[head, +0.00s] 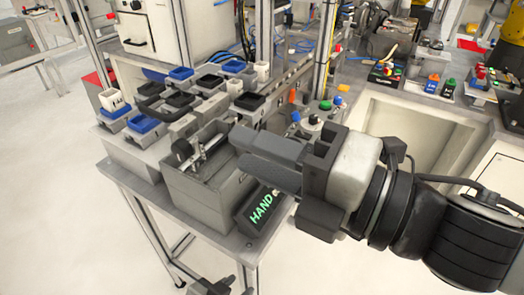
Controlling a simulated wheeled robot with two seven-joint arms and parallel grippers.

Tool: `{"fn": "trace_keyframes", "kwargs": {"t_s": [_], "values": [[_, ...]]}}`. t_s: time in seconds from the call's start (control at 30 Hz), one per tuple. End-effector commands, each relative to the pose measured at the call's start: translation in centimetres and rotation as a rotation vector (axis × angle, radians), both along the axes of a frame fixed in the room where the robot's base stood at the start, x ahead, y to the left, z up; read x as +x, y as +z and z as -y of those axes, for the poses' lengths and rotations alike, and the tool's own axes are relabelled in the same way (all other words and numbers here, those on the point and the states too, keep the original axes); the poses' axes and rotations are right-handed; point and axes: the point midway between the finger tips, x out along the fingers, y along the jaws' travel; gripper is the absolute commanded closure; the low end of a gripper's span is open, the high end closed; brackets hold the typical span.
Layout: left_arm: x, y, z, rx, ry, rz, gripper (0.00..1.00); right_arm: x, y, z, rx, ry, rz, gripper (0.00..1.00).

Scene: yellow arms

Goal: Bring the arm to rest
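My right gripper (242,154) reaches in from the right on its dark, banded arm. Its two long grey fingers point left, above the front right of the workbench, over a grey box with a green "HAND" label (262,208). They lie close together in this view, and I cannot tell whether they are apart or shut. I see nothing held between them.
The workbench (221,240) carries a grey open-topped fixture (192,190) close to my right fingers. Behind it stand several blue and black trays (180,100) and white cups (111,99). A vertical metal post (264,45) rises behind. Pale floor (60,190) lies free at the left.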

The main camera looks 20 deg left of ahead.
Motion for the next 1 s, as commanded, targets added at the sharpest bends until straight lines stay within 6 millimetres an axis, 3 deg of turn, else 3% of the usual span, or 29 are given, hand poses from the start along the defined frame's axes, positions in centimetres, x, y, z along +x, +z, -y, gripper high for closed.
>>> {"fn": "trace_keyframes", "kwargs": {"t_s": [0.43,0.67,0.77,0.87,1.0], "values": [[0.0,0.0,0.0,0.000,0.001,-0.002,0.64,0.6,-0.1,-0.3,0.050,-0.019,-0.082,0.69],[0.0,0.0,0.0,-0.001,0.001,-0.001,0.64,5.2,-2.0,0.6,0.293,-0.168,-0.488,0.69],[0.0,0.0,0.0,-0.001,0.001,-0.001,0.64,8.0,-4.6,2.2,0.411,-0.271,-0.698,0.69],[0.0,0.0,0.0,-0.001,0.001,-0.001,0.64,10.4,-8.6,4.5,0.524,-0.397,-0.907,0.69],[0.0,0.0,0.0,-0.001,0.000,-0.001,0.64,12.0,-16.6,9.1,0.670,-0.612,-1.194,0.69]]}}
